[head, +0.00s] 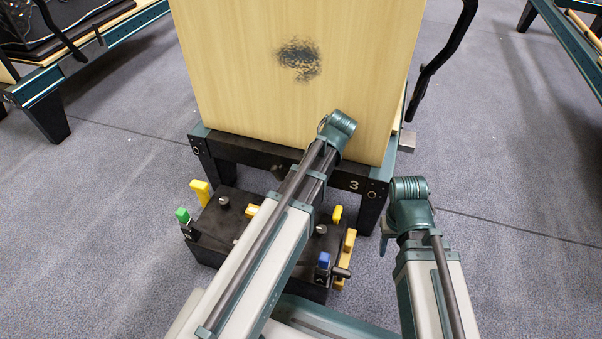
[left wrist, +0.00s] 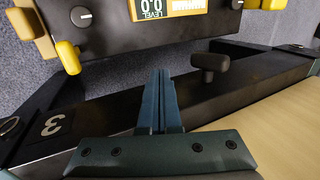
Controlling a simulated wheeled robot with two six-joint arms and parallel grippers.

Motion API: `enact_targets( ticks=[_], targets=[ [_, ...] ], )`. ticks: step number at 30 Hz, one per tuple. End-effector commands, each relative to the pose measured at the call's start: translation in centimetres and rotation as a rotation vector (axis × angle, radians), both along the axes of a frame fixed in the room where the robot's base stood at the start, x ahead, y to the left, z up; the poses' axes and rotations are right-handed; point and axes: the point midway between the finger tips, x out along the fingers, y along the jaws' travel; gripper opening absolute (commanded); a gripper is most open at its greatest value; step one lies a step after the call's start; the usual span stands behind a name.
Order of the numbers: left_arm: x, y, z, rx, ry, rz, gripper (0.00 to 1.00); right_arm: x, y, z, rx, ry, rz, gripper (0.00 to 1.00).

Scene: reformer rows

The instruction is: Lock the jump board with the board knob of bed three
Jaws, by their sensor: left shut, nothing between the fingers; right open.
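The jump board (head: 290,60) of bed three is a large pale wood panel with a dark scuff, standing upright on the bed's dark end frame (head: 262,150). Its wood also shows in the left wrist view (left wrist: 275,130).
A dark box (head: 225,225) with yellow, green and blue handles stands in front of the frame. Its level display (left wrist: 165,7) shows in the wrist view. A black curved bar (head: 440,65) rises right of the board. Other beds (head: 45,85) stand at both sides; carpet between is clear.

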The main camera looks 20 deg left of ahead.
Motion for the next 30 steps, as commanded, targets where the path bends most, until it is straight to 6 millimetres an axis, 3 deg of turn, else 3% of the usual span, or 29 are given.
enact_targets(
  ticks=[15,25,30],
  targets=[
    [0.5,-6.8,3.9,0.0,-0.001,-0.001,0.0,0.0,0.0,3.9,-0.001,0.002,0.0,0.5],
    [0.4,-7.5,4.2,0.0,0.004,-0.008,0.0,0.0,0.0,4.2,-0.001,0.002,0.001,0.5],
    [0.4,-6.5,5.3,-0.015,0.072,-0.182,0.0,0.0,0.0,5.5,-0.001,0.003,0.002,0.5]
  ],
)
